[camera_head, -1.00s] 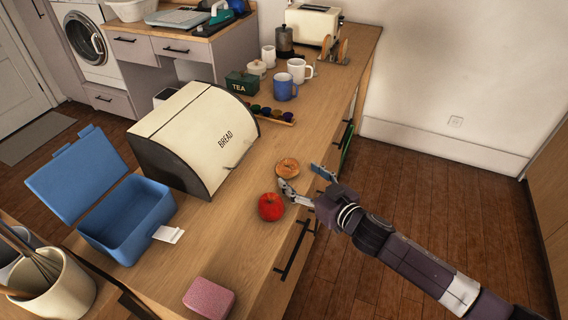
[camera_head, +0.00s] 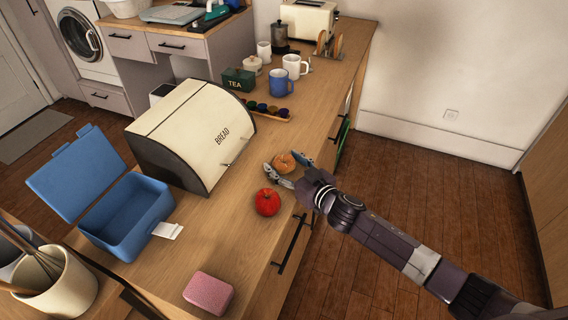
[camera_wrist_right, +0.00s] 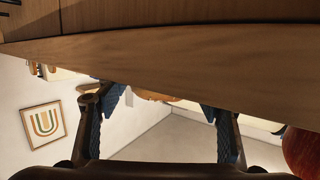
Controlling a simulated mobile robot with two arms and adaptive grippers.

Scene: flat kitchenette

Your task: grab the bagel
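The bagel (camera_head: 284,162) lies on the wooden counter, in front of the bread box and beyond the red apple. In the wrist view, part of the bagel (camera_wrist_right: 155,95) shows between my two fingers; the rest is hidden. My right gripper (camera_head: 283,165) is open at the bagel, with one finger on each side of it. In the wrist view, the fingers of this gripper (camera_wrist_right: 157,108) stand wide apart. I cannot tell whether either finger touches the bagel. My left gripper is not in view.
The red apple (camera_head: 267,202) sits close beside my right gripper. The cream bread box (camera_head: 190,135) stands left of the bagel. A pod rack (camera_head: 272,114), a blue mug (camera_head: 281,83), an open blue box (camera_head: 125,215) and a pink sponge (camera_head: 208,293) are also on the counter.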

